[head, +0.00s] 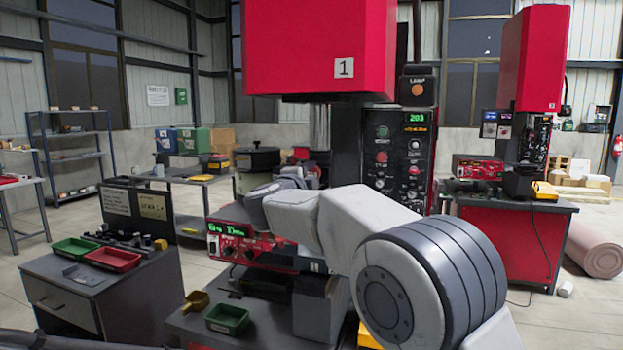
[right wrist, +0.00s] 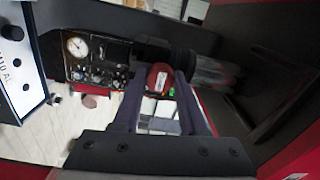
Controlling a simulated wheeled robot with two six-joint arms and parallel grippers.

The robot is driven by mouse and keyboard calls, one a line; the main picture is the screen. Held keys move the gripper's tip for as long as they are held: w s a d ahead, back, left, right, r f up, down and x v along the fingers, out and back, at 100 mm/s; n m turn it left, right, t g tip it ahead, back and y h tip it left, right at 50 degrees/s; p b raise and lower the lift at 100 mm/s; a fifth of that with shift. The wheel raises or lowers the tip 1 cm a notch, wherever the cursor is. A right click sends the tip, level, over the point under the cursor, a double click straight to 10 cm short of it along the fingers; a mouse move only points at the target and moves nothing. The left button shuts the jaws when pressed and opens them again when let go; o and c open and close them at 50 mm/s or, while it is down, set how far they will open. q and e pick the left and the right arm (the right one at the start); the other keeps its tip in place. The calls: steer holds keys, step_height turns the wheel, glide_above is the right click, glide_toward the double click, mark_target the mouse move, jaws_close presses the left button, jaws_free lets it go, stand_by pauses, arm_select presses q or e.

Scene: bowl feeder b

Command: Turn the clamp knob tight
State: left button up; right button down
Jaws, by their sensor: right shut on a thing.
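A red, rounded knob (right wrist: 158,76), which looks like the clamp knob, sits between the fingertips of my right gripper (right wrist: 158,84) in the right wrist view. The two dark fingers are shut on its sides. A dark, ribbed cylinder (right wrist: 200,68) lies just beyond and to the right of the knob. In the head view my right arm reaches to the feeder machine with the red head marked 1 (head: 318,45), and the arm hides the knob and the fingers. My left gripper is in neither view.
A red control box (head: 235,240) with a green display stands beside the arm. A small green bin (head: 227,319) and a yellow scoop (head: 195,302) are on the dark bench in front. A grey cabinet (head: 70,306) with red and green trays stands at left.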

steer(key=shift+a+r, duration=0.1)
steer(key=shift+c, duration=2.2)
jaws_free()
steer(key=b+v, duration=0.3)
steer(key=v, duration=0.7)
steer(key=shift+s, duration=0.3)
